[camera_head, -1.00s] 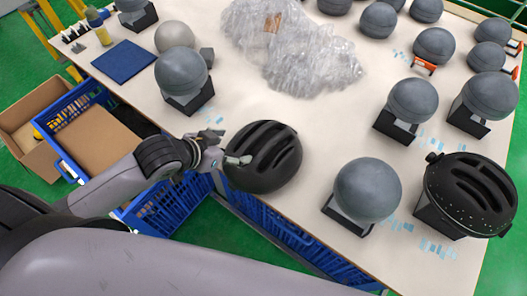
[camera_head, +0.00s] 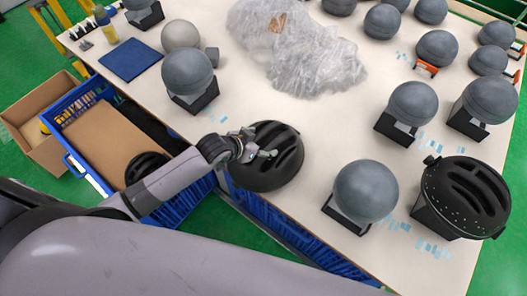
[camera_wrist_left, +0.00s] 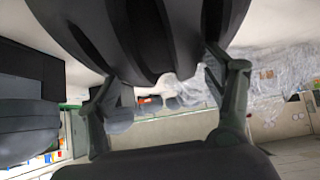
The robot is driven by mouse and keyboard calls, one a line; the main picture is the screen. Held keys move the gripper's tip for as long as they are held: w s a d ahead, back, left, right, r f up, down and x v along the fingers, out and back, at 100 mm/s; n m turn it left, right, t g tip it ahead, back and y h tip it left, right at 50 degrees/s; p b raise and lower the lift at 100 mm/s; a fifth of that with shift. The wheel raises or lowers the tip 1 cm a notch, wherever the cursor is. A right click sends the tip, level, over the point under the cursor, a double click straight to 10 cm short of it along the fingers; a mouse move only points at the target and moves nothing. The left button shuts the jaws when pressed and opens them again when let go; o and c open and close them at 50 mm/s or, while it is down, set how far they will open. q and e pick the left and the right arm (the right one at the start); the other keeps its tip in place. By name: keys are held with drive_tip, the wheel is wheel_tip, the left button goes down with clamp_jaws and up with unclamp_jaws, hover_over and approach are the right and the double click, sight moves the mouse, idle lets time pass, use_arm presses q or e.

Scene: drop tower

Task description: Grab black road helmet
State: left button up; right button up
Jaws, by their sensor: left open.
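The black road helmet (camera_head: 282,170), with long vents, is at the near left edge of the white table in the head view. My left gripper (camera_head: 254,152) is at the helmet's upper left side, its fingers overlapping the shell. In the left wrist view the helmet (camera_wrist_left: 150,35) fills the top, and my open left gripper (camera_wrist_left: 160,80) has one finger on each side below it. I cannot tell if the fingers touch it. A second black helmet (camera_head: 465,190) sits on a stand at the right. My right gripper is not in view.
A grey ball-shaped head form (camera_head: 365,190) stands right of the helmet, with several more behind. Crumpled clear plastic (camera_head: 300,50) covers the table's middle. A blue crate (camera_head: 80,165) with cardboard is at the left; a dark rounded thing (camera_head: 148,163) shows there beside my arm.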

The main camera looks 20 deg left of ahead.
use_arm(q)
drive_tip(key=shift+x, duration=1.1)
drive_tip(key=c, duration=1.5)
drive_tip(key=shift+c, duration=0.2)
drive_tip(key=shift+r, duration=0.2)
